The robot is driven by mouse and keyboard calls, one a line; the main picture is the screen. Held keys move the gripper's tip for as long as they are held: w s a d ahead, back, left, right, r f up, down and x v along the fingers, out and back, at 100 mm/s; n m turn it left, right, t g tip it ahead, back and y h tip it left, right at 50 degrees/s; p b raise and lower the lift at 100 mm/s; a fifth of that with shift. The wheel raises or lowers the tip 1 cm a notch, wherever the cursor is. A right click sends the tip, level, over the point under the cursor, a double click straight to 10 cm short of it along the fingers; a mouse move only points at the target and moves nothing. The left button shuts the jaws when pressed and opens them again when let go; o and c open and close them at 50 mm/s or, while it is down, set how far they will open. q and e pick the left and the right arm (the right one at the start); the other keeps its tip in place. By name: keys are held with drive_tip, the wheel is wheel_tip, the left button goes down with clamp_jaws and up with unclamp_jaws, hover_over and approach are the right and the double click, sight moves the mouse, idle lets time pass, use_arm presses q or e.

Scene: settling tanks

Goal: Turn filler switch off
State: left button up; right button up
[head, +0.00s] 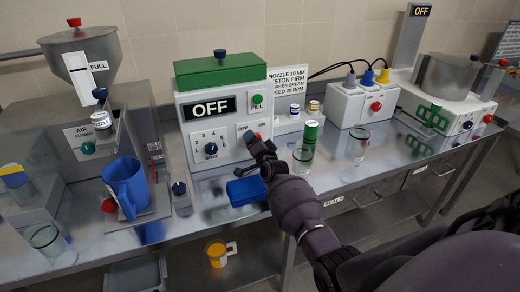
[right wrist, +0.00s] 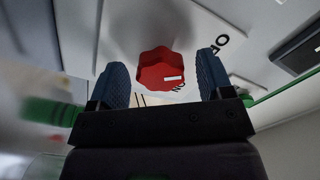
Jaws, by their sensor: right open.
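The filler (head: 225,110) is a white box with a green lid on the bench, and its display (head: 210,108) reads OFF. On its lower right front is a red switch knob, mostly hidden behind my right gripper (head: 257,146) in the head view. In the right wrist view the red knob (right wrist: 160,73) has a lobed rim and a white mark pointing right. My right gripper (right wrist: 163,92) is open, with its blue fingers on either side of the knob and gaps showing at both sides. My left gripper is not in view.
A blue block (head: 246,190) lies on the bench below the gripper. A green-capped jar (head: 305,145) and a glass (head: 355,142) stand to the right. A blue jug (head: 125,186) and a steel hopper (head: 82,60) are at left. A white socket box (head: 358,103) stands behind.

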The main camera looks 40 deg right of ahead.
drive_tip(key=p+v, duration=0.1)
drive_tip(key=v, duration=0.9)
drive_tip(key=shift+s, duration=0.25)
drive_tip(key=shift+a, duration=0.15)
